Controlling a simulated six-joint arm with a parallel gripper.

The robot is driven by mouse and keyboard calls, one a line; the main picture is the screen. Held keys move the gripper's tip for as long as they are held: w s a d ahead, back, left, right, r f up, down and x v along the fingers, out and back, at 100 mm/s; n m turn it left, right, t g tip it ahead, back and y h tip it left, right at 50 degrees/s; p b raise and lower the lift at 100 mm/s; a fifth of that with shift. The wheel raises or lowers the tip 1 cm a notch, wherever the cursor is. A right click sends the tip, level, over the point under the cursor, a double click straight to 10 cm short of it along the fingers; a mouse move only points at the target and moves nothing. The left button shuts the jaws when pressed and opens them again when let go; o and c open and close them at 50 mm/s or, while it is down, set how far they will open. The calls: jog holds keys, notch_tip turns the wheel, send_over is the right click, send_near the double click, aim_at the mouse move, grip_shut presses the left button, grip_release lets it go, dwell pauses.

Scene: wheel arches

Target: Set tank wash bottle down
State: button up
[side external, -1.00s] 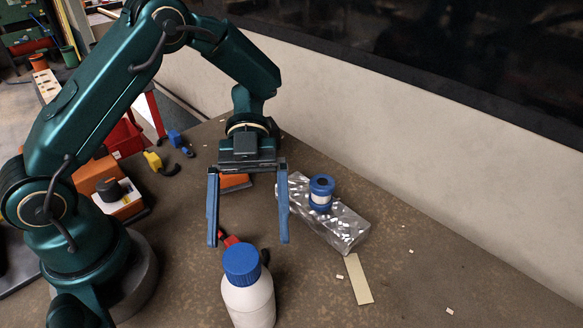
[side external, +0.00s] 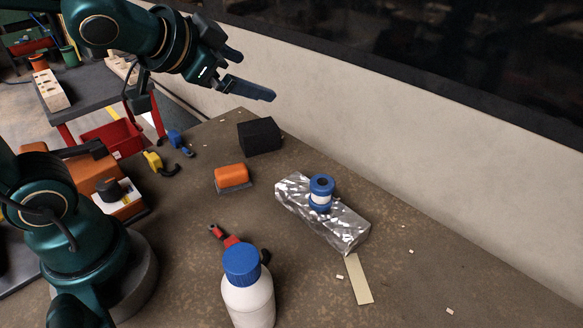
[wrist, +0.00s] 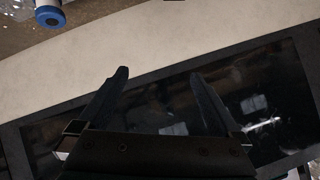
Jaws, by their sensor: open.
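A white bottle with a blue cap (side external: 247,290) stands upright on the brown table (side external: 400,285) at the front of the side view. No finger touches it. My gripper (side external: 255,85) is raised near the back wall, far above and behind the bottle, tilted sideways. In the wrist view my gripper (wrist: 160,85) has its two fingers spread apart with nothing between them. The bottle does not show in the wrist view.
A blue-and-white roll (side external: 321,193) stands on a shiny metallic block (side external: 345,228). A red-handled tool (side external: 225,237) lies just behind the bottle. An orange block (side external: 232,176), a black block (side external: 259,136) and yellow (side external: 153,161) and blue (side external: 176,139) clamps sit farther back.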

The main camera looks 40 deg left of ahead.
jog(key=s+d+f+n+g+h, duration=0.1)
jog(key=s+d+f+g, duration=0.1)
jog(key=s, duration=0.4)
jog(key=s+d+f+n+g+h, duration=0.1)
jog(key=s+f+n+g, duration=0.1)
jog(key=s, duration=0.5)
notch_tip(320, 180, down, 2)
jog(key=shift+s+d+f+g, duration=0.1)
jog(key=shift+s+d+g, duration=0.25)
jog(key=shift+g, duration=0.35)
